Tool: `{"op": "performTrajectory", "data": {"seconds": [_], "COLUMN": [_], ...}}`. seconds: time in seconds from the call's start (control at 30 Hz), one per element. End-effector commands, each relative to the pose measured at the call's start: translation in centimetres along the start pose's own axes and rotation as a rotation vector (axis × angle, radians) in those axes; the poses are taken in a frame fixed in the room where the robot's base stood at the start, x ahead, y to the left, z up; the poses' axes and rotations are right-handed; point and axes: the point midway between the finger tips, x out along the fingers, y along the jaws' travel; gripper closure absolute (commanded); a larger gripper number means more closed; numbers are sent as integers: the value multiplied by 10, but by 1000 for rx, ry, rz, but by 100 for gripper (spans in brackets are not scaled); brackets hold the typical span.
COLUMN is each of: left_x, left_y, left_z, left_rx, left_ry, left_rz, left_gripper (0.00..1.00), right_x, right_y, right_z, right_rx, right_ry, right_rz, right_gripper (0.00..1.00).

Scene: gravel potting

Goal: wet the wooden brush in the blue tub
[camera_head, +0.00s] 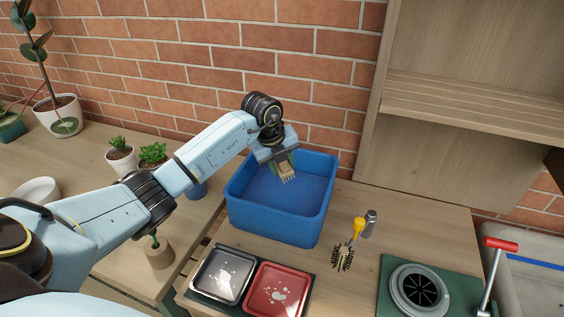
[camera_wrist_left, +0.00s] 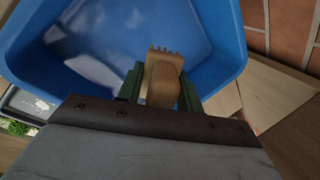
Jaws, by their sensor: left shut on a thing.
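The blue tub (camera_head: 281,229) stands on the wooden table near the brick wall, and its inside looks like it holds water. My left gripper (camera_head: 283,168) is over the tub, below its wrist. It is shut on the wooden brush (camera_head: 287,174), whose toothed end points down into the tub opening. In the left wrist view the brush (camera_wrist_left: 163,78) sits between the green fingers of the gripper (camera_wrist_left: 158,92), with the blue tub (camera_wrist_left: 225,40) beyond it. I cannot tell whether the brush touches the water. My right gripper is not in view.
In front of the tub lie a grey tray (camera_head: 222,276) and a red tray (camera_head: 277,291). Potted plants (camera_head: 121,158) stand at left. A wooden shelf (camera_head: 470,100) rises at right.

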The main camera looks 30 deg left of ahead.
Motion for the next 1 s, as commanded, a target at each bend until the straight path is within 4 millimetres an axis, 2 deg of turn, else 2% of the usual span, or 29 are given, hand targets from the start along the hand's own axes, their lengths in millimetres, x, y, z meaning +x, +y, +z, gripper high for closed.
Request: {"op": "performTrajectory", "data": {"seconds": [0.3,0.5,1.0], "left_x": [33,48,50], "left_y": [10,14,15], "left_z": [-3,-5,-5], "left_rx": [-1,0,0], "left_ry": [0,0,-1], "left_rz": [1,1,-1], "left_gripper": [82,82,82], "right_x": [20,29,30], "right_y": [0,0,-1], "right_z": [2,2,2], "right_rx": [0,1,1], "right_ry": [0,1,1], "right_rz": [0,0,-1], "right_gripper": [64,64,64]}}
